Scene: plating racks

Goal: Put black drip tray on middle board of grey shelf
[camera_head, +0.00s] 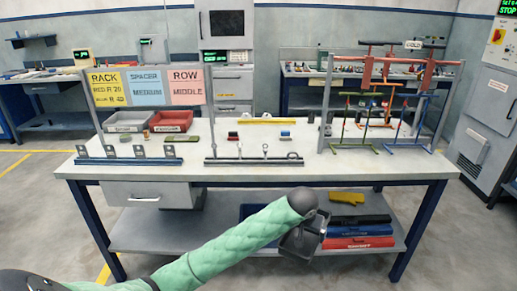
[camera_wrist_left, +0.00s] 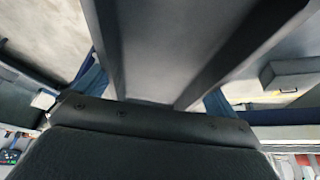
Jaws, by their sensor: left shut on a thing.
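My left gripper (camera_head: 312,226) is in front of the workbench, below the level of its top. It is shut on a dark, tray-like thing (camera_head: 294,243), which I take to be the black drip tray. In the left wrist view the tray (camera_wrist_left: 160,50) runs up from the dark gripper body as a long channel with raised side edges. The fingertips are hard to make out. My right gripper is not in view. I cannot make out a separate grey shelf with a middle board.
The workbench top (camera_head: 230,180) holds small racks, a grey bin (camera_head: 128,127) and a red bin (camera_head: 171,126). Its grey lower board (camera_head: 150,236) carries a blue crate (camera_head: 250,212) and stacked black, blue and red cases (camera_head: 358,243). A grey cabinet (camera_head: 487,110) stands right.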

